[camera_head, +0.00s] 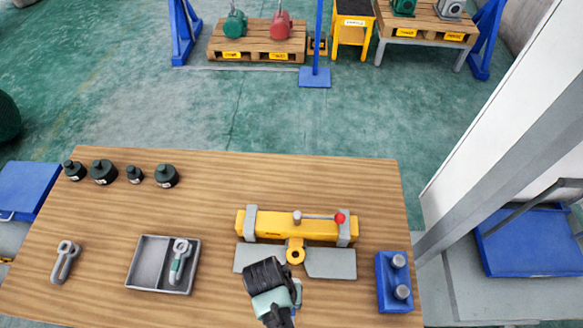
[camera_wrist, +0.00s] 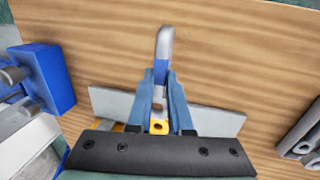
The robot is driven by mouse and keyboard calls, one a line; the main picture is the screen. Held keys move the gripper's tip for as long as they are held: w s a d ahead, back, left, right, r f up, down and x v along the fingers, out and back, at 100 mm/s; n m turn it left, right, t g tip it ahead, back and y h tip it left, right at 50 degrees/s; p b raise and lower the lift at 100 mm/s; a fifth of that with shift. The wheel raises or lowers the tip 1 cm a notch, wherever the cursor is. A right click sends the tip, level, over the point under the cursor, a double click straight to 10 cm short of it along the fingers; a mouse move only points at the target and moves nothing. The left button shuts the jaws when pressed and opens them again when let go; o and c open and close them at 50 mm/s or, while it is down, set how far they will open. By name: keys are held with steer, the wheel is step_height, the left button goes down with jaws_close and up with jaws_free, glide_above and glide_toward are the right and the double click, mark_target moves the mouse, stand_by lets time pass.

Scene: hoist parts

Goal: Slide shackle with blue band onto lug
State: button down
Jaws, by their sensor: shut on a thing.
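The shackle with the blue band (camera_wrist: 163,45) is between the fingers of my gripper (camera_wrist: 164,95) in the wrist view. Its grey rounded end points up in that picture, and its blue band shows just above the fingertips. The yellow lug (camera_head: 296,252), a ring with a hole, sticks out from the front of the yellow beam (camera_head: 275,226) in the head view. In the wrist view the lug (camera_wrist: 158,127) appears between the fingers, below the shackle. My wrist stands just in front of the lug in the head view. The shackle's other end is hidden, so contact with the lug cannot be told.
Grey plates (camera_head: 330,263) flank the lug. A red-knobbed lever (camera_head: 340,218) lies over the beam. A grey tray (camera_head: 147,262) holds a green-banded shackle (camera_head: 179,262). Another shackle (camera_head: 65,262) lies further left. A blue block with pins (camera_head: 383,270) stands right. Several dark weights (camera_head: 104,172) stand back left.

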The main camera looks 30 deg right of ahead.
steer(key=shift+w+d+f+b, duration=0.15)
steer(key=shift+f+b, duration=0.5)
steer(key=shift+w+d+f+b, duration=0.1)
steer(key=shift+w+f+b, duration=0.05)
steer(key=shift+f+b, duration=0.5)
steer(key=shift+w+d+f+b, duration=0.15)
steer(key=shift+f+b, duration=0.45)
steer(key=shift+b, duration=0.1)
steer(key=shift+w+d+r, duration=0.2)
steer(key=shift+w, duration=0.15)
steer(key=shift+w+d, duration=0.5)
steer(key=shift+w, duration=0.15)
steer(key=shift+w+d, duration=0.1)
steer(key=shift+w, duration=0.1)
steer(key=shift+w+d+b, duration=0.4)
steer(key=shift+w+d, duration=0.1)
steer(key=shift+w, duration=0.25)
steer(key=shift+w+d+b, duration=0.45)
steer(key=shift+w+d, duration=0.1)
steer(key=shift+w, duration=0.25)
steer(key=shift+w+d+b, duration=0.4)
steer(key=shift+w+d, duration=0.1)
steer(key=shift+w, duration=0.25)
steer(key=c, duration=0.8)
jaws_free()
steer(key=shift+o, duration=0.2)
steer(key=shift+s, duration=0.1)
